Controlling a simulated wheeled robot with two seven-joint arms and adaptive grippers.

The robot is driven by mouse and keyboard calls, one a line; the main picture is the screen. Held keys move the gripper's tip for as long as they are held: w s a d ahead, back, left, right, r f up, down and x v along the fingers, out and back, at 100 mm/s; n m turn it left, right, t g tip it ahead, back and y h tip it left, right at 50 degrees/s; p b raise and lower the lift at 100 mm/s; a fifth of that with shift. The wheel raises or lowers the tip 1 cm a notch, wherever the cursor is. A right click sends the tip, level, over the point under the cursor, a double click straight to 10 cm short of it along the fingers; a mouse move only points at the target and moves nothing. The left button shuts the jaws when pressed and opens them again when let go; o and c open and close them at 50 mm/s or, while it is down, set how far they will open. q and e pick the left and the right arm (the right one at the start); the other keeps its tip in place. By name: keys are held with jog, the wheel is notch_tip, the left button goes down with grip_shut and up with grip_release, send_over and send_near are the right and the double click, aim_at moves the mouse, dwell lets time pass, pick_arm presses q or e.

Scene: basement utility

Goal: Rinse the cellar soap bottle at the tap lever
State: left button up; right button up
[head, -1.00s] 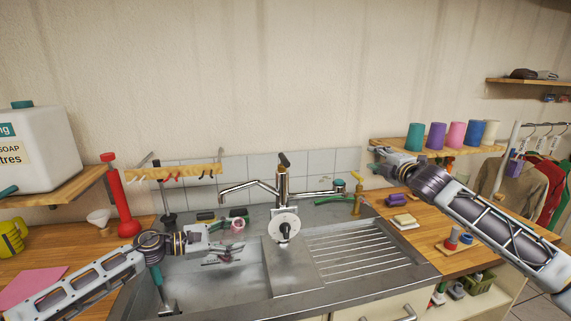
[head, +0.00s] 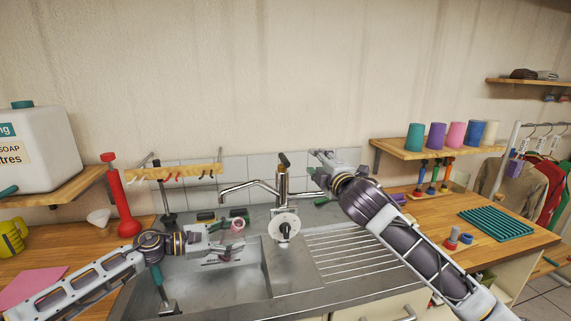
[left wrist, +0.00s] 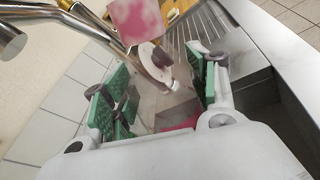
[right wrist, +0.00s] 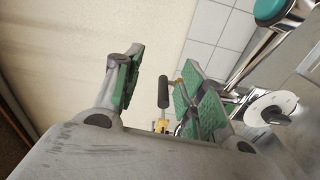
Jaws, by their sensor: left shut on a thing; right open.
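The chrome mixer tap (head: 283,190) stands behind the sink (head: 205,280), its spout pointing left and its dark-tipped lever (head: 284,159) upright. My left gripper (head: 232,240) is over the basin, below and left of the spout. It is shut on what looks like the soap bottle (head: 237,224), pinkish and mostly hidden by the fingers; a pink blotched face shows in the left wrist view (left wrist: 135,20). My right gripper (head: 320,156) is open and empty, right of the lever and at about its height. A black handle (right wrist: 163,92), probably the lever, shows between its fingers in the right wrist view.
A white disc (head: 285,223) with a dark knob stands before the tap. A red plunger-like thing (head: 112,195) and a rail of pegs (head: 175,172) are at left. Several coloured cups (head: 437,136) line the right shelf. A teal rack (head: 496,224) lies on the right counter.

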aim_at(286, 163)
jog(key=s+a+f+m, duration=0.2)
jog(key=s+a+m, duration=0.4)
jog(key=shift+a+h, duration=0.25)
jog(key=shift+h, duration=0.15)
jog(key=shift+w+f, duration=0.1)
dwell(0.5)
jog(key=shift+x, duration=5.85)
grip_shut()
